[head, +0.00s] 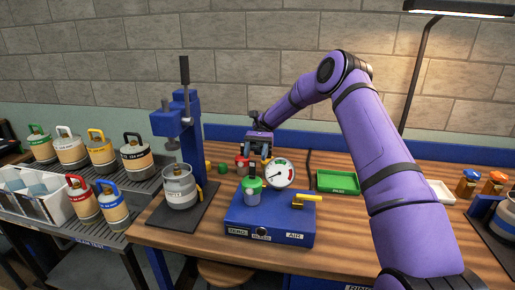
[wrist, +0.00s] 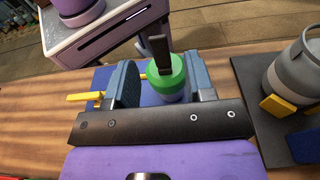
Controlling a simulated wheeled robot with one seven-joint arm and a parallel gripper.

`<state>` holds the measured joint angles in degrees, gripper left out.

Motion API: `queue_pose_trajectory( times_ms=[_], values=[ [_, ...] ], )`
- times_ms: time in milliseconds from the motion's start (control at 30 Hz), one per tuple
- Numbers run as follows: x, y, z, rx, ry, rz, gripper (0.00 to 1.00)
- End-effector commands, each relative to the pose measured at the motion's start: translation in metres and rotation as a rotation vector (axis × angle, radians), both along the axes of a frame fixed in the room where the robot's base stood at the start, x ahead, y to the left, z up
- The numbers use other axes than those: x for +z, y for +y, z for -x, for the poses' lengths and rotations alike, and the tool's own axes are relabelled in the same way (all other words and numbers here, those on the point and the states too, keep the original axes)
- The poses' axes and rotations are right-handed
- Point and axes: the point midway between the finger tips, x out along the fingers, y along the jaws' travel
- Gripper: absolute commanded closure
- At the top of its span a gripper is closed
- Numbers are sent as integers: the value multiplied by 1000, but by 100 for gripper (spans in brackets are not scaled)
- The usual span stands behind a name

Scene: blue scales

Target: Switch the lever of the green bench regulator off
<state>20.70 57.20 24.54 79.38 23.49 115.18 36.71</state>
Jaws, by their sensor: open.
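The green bench regulator (head: 252,184) has a green cap over a grey body and stands on the blue box. Its dark lever (head: 252,171) sticks up from the cap. In the wrist view the green cap (wrist: 166,76) shows between my fingers, with the dark lever (wrist: 160,48) rising from it. My gripper (head: 257,155) is open and empty, behind and above the regulator in the head view. In the wrist view its fingers (wrist: 160,70) are spread to the left and right of the regulator; I cannot tell whether either touches it.
The blue box (head: 258,226) carries a round gauge (head: 281,174) and a yellow handle (head: 308,198) close by on the right. A grey cylinder (head: 180,188) stands under a blue press (head: 186,135) at left. A green tray (head: 337,182) lies to the right.

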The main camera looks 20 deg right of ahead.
Motion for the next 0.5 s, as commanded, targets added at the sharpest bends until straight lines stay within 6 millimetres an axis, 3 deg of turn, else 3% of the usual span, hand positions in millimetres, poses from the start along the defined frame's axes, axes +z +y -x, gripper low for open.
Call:
queue_pose_trajectory(
  times_ms=[133, 500],
  values=[
    [3, -10, -10, -10, -5, -4, 51],
    [2, -14, -23, 3, 3, -4, 51]
  ],
)
